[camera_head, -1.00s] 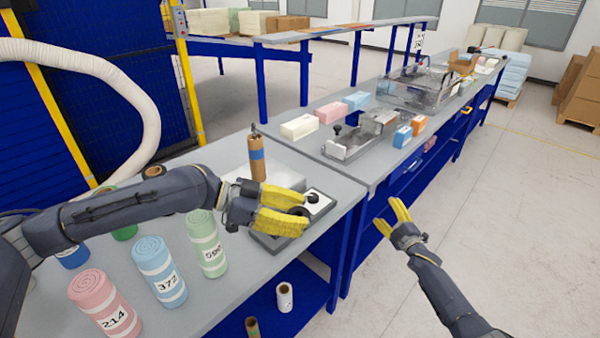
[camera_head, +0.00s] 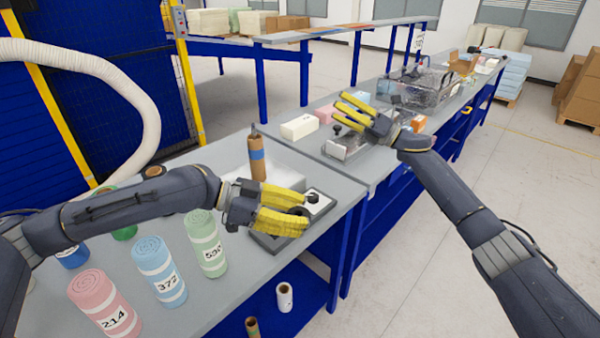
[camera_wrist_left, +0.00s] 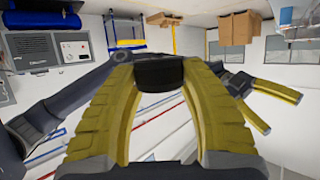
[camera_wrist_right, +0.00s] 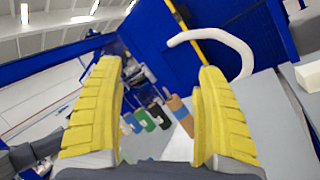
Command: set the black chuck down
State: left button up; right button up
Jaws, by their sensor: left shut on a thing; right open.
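My left gripper (camera_head: 304,212) is shut on the black chuck (camera_wrist_left: 159,74). In the left wrist view the chuck sits as a short dark cylinder between the fingertips; in the head view the yellow fingers mostly hide it. The left gripper is at the near bench's right edge, over or beside a dark base (camera_head: 270,242) with a pale plate (camera_head: 322,205). I cannot tell whether the chuck touches it. My right gripper (camera_head: 341,108) is open and empty above the far bench; its spread fingers also show in the right wrist view (camera_wrist_right: 158,68).
Rolled foam in pink (camera_head: 104,303), blue (camera_head: 159,270) and green (camera_head: 206,243) stands at the near bench's front. A brown cylinder (camera_head: 257,160) stands behind the left gripper. Foam blocks (camera_head: 299,127) and a clear-sided machine (camera_head: 418,88) occupy the far bench.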

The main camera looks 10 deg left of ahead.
jog(key=s+a+r+n+g+h, duration=0.1)
jog(key=s+a+r+n+g, duration=0.4)
jog(key=s+a+n+g, duration=0.35)
jog(key=s+a+n+g+h, duration=0.3)
jog(key=s+a+n+h, duration=0.35)
jog(key=s+n, duration=0.4)
jog(key=n+t+h, duration=0.6)
jog(key=n+h, duration=0.7)
send_near(300, 214)
notch_tip(300, 214, down, 9)
jog(key=shift+w+a+r, duration=0.1)
jog(key=shift+a, duration=0.05)
